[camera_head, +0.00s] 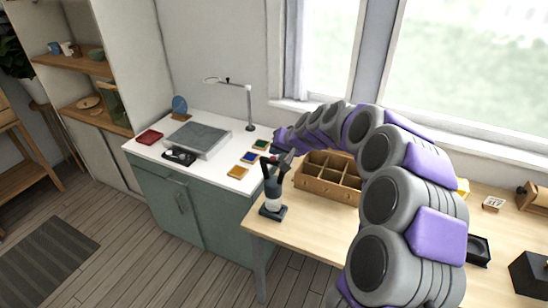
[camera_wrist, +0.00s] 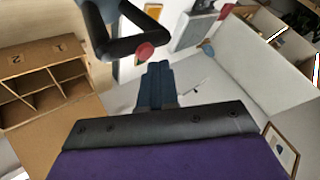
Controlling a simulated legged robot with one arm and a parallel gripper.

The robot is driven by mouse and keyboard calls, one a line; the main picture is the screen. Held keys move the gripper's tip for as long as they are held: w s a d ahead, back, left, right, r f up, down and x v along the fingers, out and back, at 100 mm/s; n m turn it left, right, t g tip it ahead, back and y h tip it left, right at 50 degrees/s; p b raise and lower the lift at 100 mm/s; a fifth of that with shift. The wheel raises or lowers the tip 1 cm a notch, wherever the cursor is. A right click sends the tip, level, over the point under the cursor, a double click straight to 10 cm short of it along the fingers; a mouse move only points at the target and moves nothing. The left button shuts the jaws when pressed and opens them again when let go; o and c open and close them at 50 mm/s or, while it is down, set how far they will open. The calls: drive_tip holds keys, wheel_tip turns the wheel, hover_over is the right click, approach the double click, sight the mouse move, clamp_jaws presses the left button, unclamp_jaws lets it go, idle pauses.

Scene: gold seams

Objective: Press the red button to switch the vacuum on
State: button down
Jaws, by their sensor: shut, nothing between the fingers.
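My gripper (camera_wrist: 158,70) is shut and empty. Its dark fingers stick out past the purple wrist in the wrist view. A round red disc (camera_wrist: 145,51), which looks like the red button, sits at the end of a dark bar just left of and beyond my fingertips. I see a gap between them in the picture, but cannot tell the depth. The red disc is not clear there.
A wooden compartment box (camera_head: 329,180) stands right of the holder on the wooden table (camera_head: 310,215). The white counter (camera_head: 218,171) at left bears a grey slab (camera_head: 198,139), a lamp (camera_head: 249,105), a red pad (camera_head: 149,137) and several coloured tiles. Windows are behind.

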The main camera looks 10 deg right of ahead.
sight(276, 161)
drive_tip(key=shift+a, duration=0.15)
drive_tip(key=shift+f, duration=0.15)
drive_tip(key=shift+a+f, duration=0.1)
drive_tip(key=shift+f, duration=0.2)
idle(0.6)
drive_tip(key=shift+r, duration=0.65)
wheel_tip(276, 161, up, 6)
drive_tip(key=p, duration=0.3)
idle(0.3)
